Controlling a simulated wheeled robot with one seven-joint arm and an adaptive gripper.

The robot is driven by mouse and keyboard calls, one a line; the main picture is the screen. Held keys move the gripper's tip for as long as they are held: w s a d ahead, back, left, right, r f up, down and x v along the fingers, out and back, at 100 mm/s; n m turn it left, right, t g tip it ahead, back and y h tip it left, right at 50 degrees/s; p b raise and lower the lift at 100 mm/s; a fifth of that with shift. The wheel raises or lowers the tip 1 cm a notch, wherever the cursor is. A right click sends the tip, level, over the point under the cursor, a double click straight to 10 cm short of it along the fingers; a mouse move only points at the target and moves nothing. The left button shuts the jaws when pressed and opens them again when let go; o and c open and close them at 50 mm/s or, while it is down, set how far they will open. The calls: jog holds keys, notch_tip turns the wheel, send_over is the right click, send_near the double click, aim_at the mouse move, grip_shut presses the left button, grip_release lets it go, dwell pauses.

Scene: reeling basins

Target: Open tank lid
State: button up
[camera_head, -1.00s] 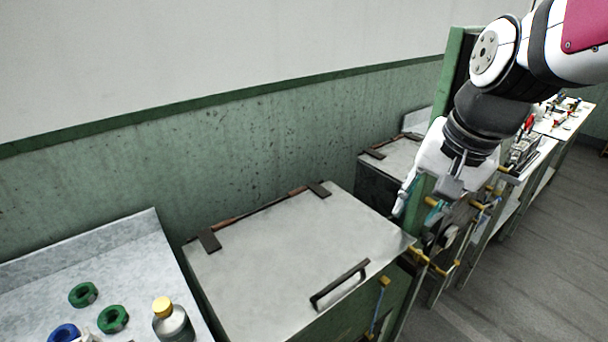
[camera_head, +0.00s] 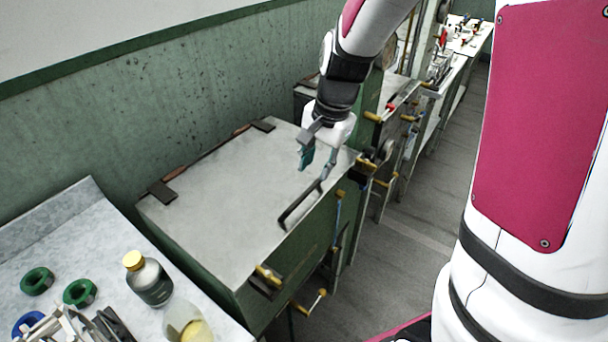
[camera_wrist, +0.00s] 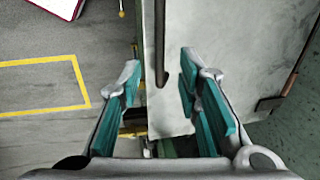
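The tank lid (camera_head: 225,190) is a flat grey metal plate lying shut on a green tank (camera_head: 190,240). Two dark hinges sit along its wall side. A dark bar handle (camera_head: 290,212) is near its front edge; in the wrist view the handle (camera_wrist: 160,40) runs up the picture, its near end between my fingertips in the image. My gripper (camera_head: 317,168) is open above the lid's far front corner, near the handle's far end. Its teal-padded fingers show either side of the handle line in the wrist view (camera_wrist: 159,78). I cannot tell how high above the handle they are.
A worktop (camera_head: 75,225) at the left holds green rings (camera_head: 80,292), a yellow-capped bottle (camera_head: 148,278) and a glass flask (camera_head: 187,325). Yellow-handled valves (camera_head: 268,275) stick out from the tank's front. The floor (camera_head: 400,235) in front is clear.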

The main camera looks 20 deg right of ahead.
aim_at(310, 189)
jog(key=f, duration=0.4)
jog(key=w+f, duration=0.1)
jog(key=f, duration=0.2)
jog(key=shift+a, duration=0.3)
jog(key=shift+c, duration=0.5)
grip_shut()
